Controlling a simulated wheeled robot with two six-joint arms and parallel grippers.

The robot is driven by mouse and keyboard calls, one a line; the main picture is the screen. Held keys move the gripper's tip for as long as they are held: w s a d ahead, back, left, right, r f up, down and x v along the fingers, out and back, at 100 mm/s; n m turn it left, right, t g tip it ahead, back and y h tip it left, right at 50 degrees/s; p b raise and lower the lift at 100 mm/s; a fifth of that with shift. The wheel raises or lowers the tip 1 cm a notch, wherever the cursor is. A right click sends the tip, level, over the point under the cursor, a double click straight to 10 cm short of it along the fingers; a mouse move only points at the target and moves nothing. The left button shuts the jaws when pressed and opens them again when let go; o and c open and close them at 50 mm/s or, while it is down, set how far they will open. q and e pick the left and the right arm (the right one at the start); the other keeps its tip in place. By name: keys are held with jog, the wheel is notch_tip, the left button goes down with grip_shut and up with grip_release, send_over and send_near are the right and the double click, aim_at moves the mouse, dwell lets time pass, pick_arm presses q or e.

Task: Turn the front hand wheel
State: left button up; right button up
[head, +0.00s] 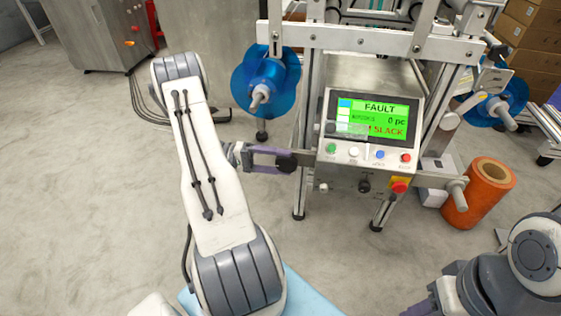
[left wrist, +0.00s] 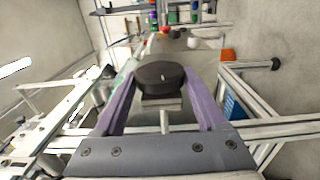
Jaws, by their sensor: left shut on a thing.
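The front hand wheel is a black round knob (head: 287,165) on the left front side of the machine. It also shows in the left wrist view (left wrist: 160,76), between two purple fingers. My left gripper (head: 278,160) reaches in from the left and is shut on the hand wheel, with a finger on either side of it. In the left wrist view my left gripper (left wrist: 162,88) has the wheel's face towards the camera. Part of my right gripper (head: 428,304) shows at the bottom right edge, away from the machine; its fingertips are not clear.
The control panel (head: 368,127) reads FAULT and SLACK on a green screen, with several coloured buttons below. Blue reels hang left (head: 266,80) and right (head: 497,103). An orange roll (head: 478,193) stands on the floor at right. Open floor lies at left.

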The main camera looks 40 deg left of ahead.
pick_arm(q)
jog(key=o, duration=1.3)
jog(key=shift+s+a, duration=0.2)
jog(key=shift+a, duration=0.15)
jog(key=p+v, duration=0.2)
jog(key=v, duration=0.7)
jog(key=shift+s+a+p, duration=0.1)
jog(key=shift+a+p, duration=0.2)
